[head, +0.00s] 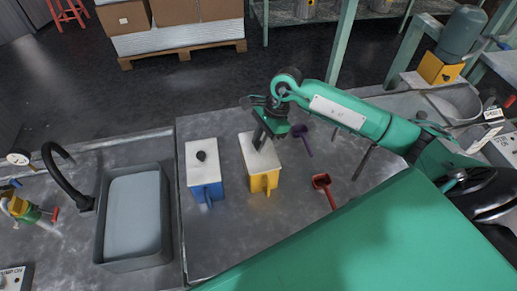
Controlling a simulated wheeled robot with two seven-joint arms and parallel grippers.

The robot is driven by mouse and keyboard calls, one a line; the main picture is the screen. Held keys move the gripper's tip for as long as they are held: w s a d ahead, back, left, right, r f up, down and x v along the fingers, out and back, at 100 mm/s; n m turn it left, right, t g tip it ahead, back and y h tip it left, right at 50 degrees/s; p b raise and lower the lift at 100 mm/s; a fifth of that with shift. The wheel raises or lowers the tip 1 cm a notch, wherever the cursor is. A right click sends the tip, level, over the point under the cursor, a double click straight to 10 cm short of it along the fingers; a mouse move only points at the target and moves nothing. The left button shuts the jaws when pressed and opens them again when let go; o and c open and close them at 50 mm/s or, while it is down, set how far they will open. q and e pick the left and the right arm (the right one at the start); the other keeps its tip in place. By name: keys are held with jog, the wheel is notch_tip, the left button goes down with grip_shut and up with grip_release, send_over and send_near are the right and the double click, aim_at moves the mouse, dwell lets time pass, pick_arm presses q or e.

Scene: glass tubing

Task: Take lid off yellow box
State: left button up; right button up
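A yellow box (264,183) with a white lid (251,157) stands on the metal table, right of the middle of the bench. The lid lies on top of the box. My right gripper (260,139) reaches down from the right to the far part of the lid, where a knob would be hidden by the fingers. Whether the fingers are closed on anything is too small to tell. A blue box (206,191) with a white lid and a dark knob (201,156) stands to its left. My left gripper is not in view.
A red scoop (322,182) and a purple scoop (300,132) lie right of the yellow box. A sink basin (133,216) with a black tap (58,163) is at the left. The table front between the boxes and sink is clear.

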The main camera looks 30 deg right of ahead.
jog(key=shift+c, duration=0.8)
jog(key=shift+r, duration=0.1)
